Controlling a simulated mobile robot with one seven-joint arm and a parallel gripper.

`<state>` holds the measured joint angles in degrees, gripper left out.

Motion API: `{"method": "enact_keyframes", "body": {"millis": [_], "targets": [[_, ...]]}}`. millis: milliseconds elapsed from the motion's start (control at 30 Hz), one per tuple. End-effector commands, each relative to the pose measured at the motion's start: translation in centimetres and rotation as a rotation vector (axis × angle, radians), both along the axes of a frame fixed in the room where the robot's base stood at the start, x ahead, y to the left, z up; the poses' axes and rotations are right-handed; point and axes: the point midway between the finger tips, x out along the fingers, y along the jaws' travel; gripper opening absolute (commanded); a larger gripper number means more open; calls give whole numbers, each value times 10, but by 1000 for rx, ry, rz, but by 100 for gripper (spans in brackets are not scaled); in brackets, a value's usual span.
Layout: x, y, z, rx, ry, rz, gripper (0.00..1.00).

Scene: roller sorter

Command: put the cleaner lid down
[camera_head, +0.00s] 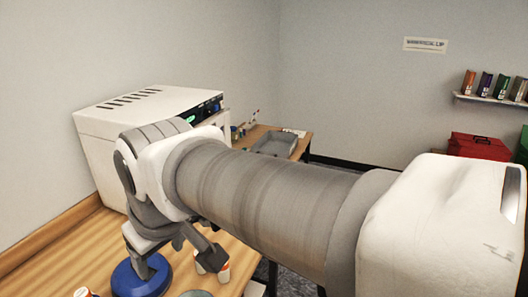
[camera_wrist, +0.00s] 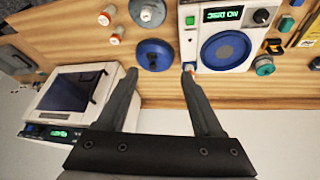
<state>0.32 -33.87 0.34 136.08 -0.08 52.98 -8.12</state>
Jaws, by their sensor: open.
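The cleaner lid appears to be the round blue disc with a dark centre knob (camera_wrist: 146,66), lying on the wooden bench in the wrist view. In the head view it is the blue disc (camera_head: 126,284) at the lower left, partly covered by my finger. In the head view my gripper (camera_head: 180,260) points down at the bench. The cleaner seems to be the white unit (camera_wrist: 190,48) with a "NO DISC" display and a round blue face, right of the lid.
Another bottle (camera_wrist: 264,66) is by the white unit's corner. A white box-shaped machine (camera_wrist: 62,92) is at left. A grey tray (camera_head: 275,144) lies on a farther table. My arm hides much of the bench.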

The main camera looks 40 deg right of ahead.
Motion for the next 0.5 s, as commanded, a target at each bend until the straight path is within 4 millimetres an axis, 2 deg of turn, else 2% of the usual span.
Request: {"method": "enact_keyframes", "body": {"millis": [33,200,500], "targets": [[-10,0,-2,15,-19,-30,68],[-30,0,-11,54,-51,-104,68],[-36,0,-14,69,-59,-129,68]]}}
